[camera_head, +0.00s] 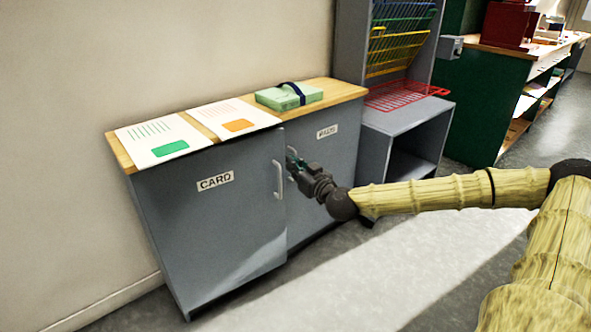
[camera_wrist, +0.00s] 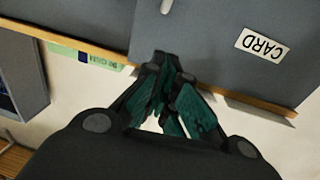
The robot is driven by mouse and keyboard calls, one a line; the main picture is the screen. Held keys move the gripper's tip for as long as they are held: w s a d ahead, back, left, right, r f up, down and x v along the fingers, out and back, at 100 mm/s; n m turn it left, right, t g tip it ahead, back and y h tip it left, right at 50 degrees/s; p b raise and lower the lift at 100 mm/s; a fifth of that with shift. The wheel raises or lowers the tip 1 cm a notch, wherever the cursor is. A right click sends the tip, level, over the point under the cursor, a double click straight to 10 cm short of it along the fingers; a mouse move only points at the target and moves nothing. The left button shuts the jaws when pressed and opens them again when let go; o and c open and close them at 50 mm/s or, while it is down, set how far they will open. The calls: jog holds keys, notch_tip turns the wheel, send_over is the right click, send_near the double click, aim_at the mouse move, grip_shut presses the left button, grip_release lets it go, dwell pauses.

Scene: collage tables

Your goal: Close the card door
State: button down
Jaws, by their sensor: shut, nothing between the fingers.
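The grey card door (camera_head: 225,235) carries the CARD label (camera_head: 215,181) and a vertical handle (camera_head: 278,180) near its right edge. It looks slightly ajar, its right edge standing a little proud of the neighbouring pads door (camera_head: 320,185). My gripper (camera_head: 292,160) is shut and empty, just right of the card door's handle and in front of the pads door. Contact cannot be told. In the wrist view, my gripper (camera_wrist: 170,70) points toward the card door (camera_wrist: 210,35), with the CARD label (camera_wrist: 262,44) to its right.
The cabinet's wooden top (camera_head: 340,91) holds two printed sheets (camera_head: 163,138) and a green pad with a dark band (camera_head: 289,96). A grey shelf unit (camera_head: 405,118) with coloured wire racks stands to the right. The floor (camera_head: 330,285) in front is clear.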

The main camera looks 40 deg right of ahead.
aim_at(270, 146)
jog(key=w+b, duration=0.4)
jog(key=w, duration=0.7)
jog(key=shift+w+d, duration=0.1)
jog(key=shift+d, duration=0.05)
